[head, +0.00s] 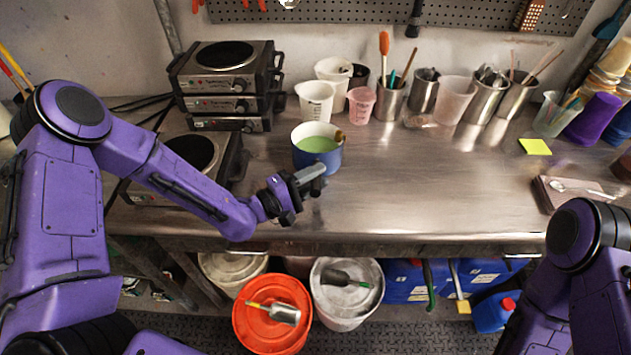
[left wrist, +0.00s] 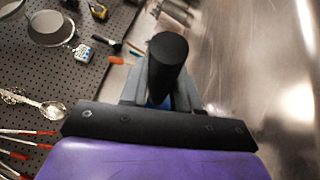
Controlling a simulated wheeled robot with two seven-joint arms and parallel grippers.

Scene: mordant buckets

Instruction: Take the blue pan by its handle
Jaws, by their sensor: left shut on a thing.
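The blue pan (head: 318,160), white inside with light green contents, is upright over the steel bench, right of the hot plates. I cannot tell if its base touches the bench. My left gripper (head: 308,178) is at its near side, shut on the dark handle (head: 318,187). In the left wrist view the black handle (left wrist: 168,52) stands between the grey fingers of the left gripper (left wrist: 160,92), and its end faces the camera. A little blue shows between the fingers there. My right arm is at the lower right; its gripper is out of view.
Stacked hot plates (head: 225,82) and a single hot plate (head: 190,155) stand left of the pan. White jugs (head: 316,102), a pink cup (head: 361,104) and steel tool pots (head: 484,103) line the back. Buckets stand below.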

